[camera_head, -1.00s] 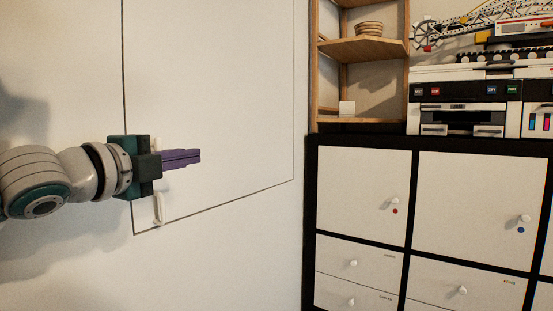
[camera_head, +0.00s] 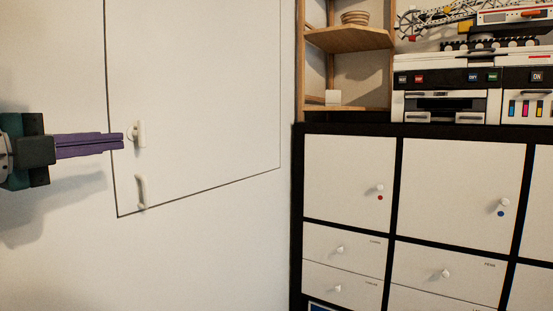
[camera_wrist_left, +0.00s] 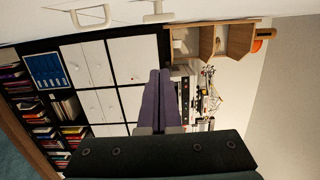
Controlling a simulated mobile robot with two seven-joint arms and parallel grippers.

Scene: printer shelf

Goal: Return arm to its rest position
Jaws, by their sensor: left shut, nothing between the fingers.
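My left gripper (camera_head: 122,141) comes in from the left edge in the head view. Its purple fingers are together with nothing between them. The fingertips appear in front of the white wall panel (camera_head: 215,80), close to its handle in the picture. I cannot tell whether they touch it. In the left wrist view the shut fingers (camera_wrist_left: 163,76) point up toward the shelf unit. My right gripper is in neither view.
The panel has a knob (camera_head: 138,133) and a lower handle (camera_head: 142,191). To the right stands a black-framed cabinet (camera_head: 348,175) with white doors and drawers. A wooden shelf (camera_head: 348,38) and a printer (camera_head: 445,92) stand on it. The wrist view shows bookshelves (camera_wrist_left: 40,113).

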